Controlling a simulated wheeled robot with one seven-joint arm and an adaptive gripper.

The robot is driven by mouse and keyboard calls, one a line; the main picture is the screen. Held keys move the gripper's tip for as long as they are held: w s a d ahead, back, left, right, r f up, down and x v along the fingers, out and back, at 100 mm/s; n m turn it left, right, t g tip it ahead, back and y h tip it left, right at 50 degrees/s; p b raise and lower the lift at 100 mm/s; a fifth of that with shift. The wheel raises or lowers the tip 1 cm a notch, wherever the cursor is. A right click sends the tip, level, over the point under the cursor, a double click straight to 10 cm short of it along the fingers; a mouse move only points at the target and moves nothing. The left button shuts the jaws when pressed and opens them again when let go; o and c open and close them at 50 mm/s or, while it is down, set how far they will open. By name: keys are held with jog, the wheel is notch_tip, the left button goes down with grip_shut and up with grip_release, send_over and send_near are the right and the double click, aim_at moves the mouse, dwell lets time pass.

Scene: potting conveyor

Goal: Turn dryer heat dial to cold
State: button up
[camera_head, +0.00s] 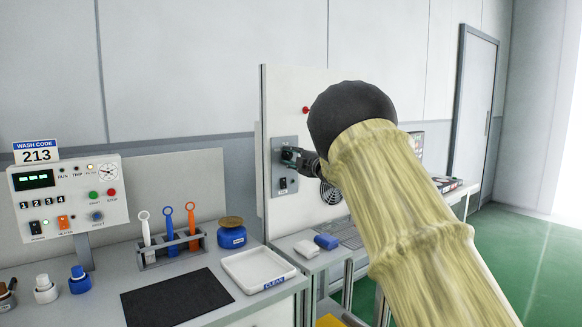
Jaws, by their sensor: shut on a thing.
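A grey control plate (277,183) is fixed on a white upright panel in the middle of the camera_head view. My gripper (293,157) reaches in from the right and is shut on a small dark dial (287,155) on the upper part of this plate. The fingers cover most of the dial, so its pointer and markings cannot be read. A small dark switch (283,184) sits lower on the same plate, below my gripper.
A red button (305,110) and a round fan grille (331,193) are on the white panel. A white tray (230,270), a blue jar (232,238) and a tool rack (160,257) stand on the left bench. Green floor is open at right.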

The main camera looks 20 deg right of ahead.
jog(key=shift+f+n+b, duration=0.15)
jog(key=shift+n+b, duration=1.5)
jog(key=shift+n, duration=0.55)
jog(key=o, duration=1)
jog(key=shift+o, duration=0.2)
jog(key=shift+s, duration=0.1)
jog(key=r+v, duration=0.1)
jog(key=v, duration=1)
jog(key=shift+s+d+f, duration=0.3)
jog(key=shift+s+f, duration=0.05)
jog(key=shift+f, duration=0.05)
